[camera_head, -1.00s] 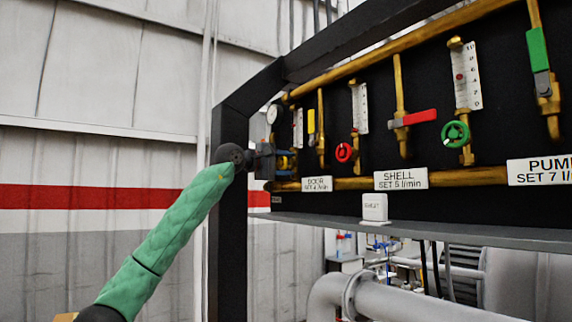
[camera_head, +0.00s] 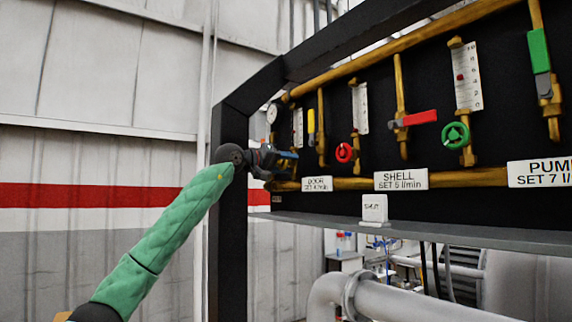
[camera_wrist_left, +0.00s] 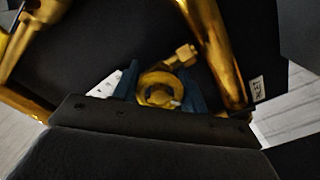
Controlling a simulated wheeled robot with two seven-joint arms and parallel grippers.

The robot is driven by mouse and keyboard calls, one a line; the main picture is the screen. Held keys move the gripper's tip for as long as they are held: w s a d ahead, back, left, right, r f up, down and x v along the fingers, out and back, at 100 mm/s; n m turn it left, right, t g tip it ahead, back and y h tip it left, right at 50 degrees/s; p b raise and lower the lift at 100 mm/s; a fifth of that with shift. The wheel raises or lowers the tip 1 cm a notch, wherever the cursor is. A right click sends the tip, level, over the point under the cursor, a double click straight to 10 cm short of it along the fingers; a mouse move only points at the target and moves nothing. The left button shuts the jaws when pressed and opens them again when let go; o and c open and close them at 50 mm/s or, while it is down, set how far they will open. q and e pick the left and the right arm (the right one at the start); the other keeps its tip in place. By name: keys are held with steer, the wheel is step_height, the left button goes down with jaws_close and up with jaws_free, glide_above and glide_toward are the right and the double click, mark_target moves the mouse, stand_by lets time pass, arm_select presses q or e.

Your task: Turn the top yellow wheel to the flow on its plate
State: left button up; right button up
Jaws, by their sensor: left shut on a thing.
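The yellow wheel (camera_wrist_left: 158,88) shows in the left wrist view as a small ring between the two blue fingers of my left gripper (camera_wrist_left: 161,94). The gripper is shut on it. In the head view my left gripper (camera_head: 284,163) is at the left end of the panel, over the door line, and hides most of the wheel. The DOOR plate (camera_head: 317,184) is just below and to the right; its set figure is too small to read surely. The door flow tube (camera_head: 298,127) is above the gripper, and its float cannot be made out. My right gripper is out of view.
A round gauge (camera_head: 272,113) and the black frame post (camera_head: 229,220) are close to my left wrist. A white SHUT tag (camera_head: 374,208) stands below.

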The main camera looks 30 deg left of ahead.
mark_target(281, 164)
arm_select(q)
steer(key=shift+r+m, duration=0.1)
steer(key=shift+m, duration=0.3)
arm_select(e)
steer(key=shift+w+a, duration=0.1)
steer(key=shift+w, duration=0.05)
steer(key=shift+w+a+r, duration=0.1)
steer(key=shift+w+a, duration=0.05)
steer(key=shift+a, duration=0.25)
arm_select(q)
steer(key=o, duration=0.8)
steer(key=shift+c, duration=0.2)
steer(key=shift+o, duration=1.2)
steer(key=shift+w, duration=0.15)
steer(key=shift+s+a+f, duration=0.15)
steer(key=shift+s+f, duration=0.05)
steer(key=shift+s, duration=0.2)
steer(key=shift+s+a+b, duration=0.1)
steer(key=shift+s+b, duration=0.15)
steer(key=shift+b, duration=0.25)
steer(key=b+v, duration=0.2)
steer(key=v, duration=0.3)
steer(key=shift+s+a+b, duration=0.3)
steer(key=shift+s+b, duration=0.05)
steer(key=shift+s, duration=0.3)
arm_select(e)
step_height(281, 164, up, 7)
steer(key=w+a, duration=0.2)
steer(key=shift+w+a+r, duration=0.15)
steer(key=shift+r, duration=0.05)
